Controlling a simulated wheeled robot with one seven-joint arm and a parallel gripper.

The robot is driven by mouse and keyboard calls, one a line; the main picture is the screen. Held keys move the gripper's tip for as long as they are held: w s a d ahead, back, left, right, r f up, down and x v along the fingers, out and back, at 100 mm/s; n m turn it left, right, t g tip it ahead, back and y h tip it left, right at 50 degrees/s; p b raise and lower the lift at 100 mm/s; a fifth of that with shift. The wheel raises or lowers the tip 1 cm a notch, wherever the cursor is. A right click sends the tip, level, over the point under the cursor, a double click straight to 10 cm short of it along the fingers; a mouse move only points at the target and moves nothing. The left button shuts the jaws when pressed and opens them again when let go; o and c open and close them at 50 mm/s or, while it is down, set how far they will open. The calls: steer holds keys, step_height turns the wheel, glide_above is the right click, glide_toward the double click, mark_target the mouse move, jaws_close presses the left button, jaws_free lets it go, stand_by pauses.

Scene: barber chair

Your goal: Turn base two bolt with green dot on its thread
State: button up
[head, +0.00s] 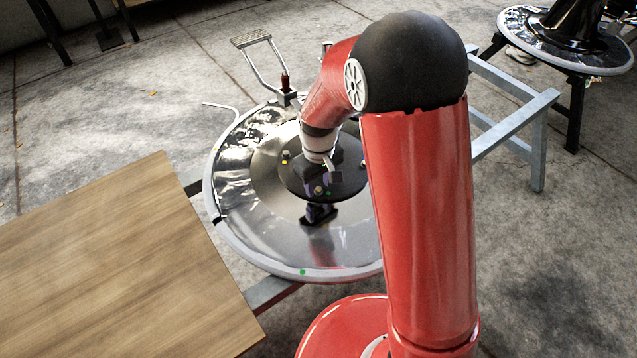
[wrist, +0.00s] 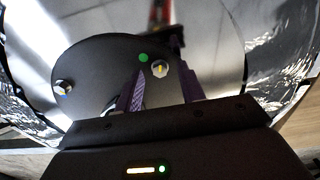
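The base is a round metal dish (head: 281,239) with a black disc (head: 345,186) at its centre. In the wrist view, a bolt (wrist: 159,69) with a pale head and a yellowish mark stands on the black disc, beside a green dot (wrist: 143,57). Its thread is hidden. My gripper (wrist: 157,62) is open, with purple fingers to the left and right of this bolt. Contact with it cannot be told. In the head view my gripper (head: 319,184) is over the black disc, partly hidden by my wrist.
Another bolt (wrist: 63,88) stands at the disc's left in the wrist view. A green dot (head: 303,271) marks the dish's front rim. A footrest frame (head: 262,62) rises behind the dish. A wooden table (head: 120,265) is at left, and a grey metal frame (head: 515,125) at right.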

steer(key=shift+f, duration=0.3)
jaws_close()
steer(key=shift+m, duration=0.4)
